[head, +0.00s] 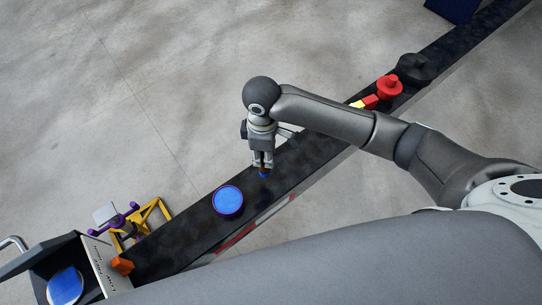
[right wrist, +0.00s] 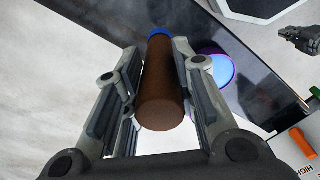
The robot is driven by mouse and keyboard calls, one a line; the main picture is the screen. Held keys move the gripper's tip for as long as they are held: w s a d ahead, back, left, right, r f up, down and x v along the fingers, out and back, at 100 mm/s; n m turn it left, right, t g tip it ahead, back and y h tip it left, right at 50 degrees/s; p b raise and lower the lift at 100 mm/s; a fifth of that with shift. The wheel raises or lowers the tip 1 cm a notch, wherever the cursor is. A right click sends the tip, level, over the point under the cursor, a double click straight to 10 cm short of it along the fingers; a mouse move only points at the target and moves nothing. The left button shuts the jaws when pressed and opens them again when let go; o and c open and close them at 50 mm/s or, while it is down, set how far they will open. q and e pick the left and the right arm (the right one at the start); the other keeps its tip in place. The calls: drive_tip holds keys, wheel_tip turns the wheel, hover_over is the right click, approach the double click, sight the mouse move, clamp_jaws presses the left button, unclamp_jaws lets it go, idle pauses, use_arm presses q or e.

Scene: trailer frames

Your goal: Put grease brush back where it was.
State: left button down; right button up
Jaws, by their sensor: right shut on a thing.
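My right gripper (head: 262,160) is over the dark trailer beam (head: 315,152). It is shut on the grease brush (right wrist: 162,88), which has a thick brown handle and a blue far end. In the head view only a small part of the brush (head: 264,175) shows below the fingers; I cannot tell whether it touches the beam. A round purple pot with a blue top (head: 228,200) stands on the beam, apart from the brush, nearer the lower left. It also shows in the right wrist view (right wrist: 222,68). What looks like my left gripper (right wrist: 302,38) is small at that view's right edge.
A red part (head: 388,87) and a black round part (head: 416,68) stand farther up the beam. At lower left are a yellow-purple frame (head: 148,218), an orange block (head: 122,265) and an open box (head: 92,290) holding a blue round thing.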

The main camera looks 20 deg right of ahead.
wheel_tip(320, 180, down, 7)
drive_tip(key=w+d, duration=0.2)
drive_tip(key=shift+d, duration=0.25)
drive_tip(key=o, duration=1)
wheel_tip(320, 180, up, 12)
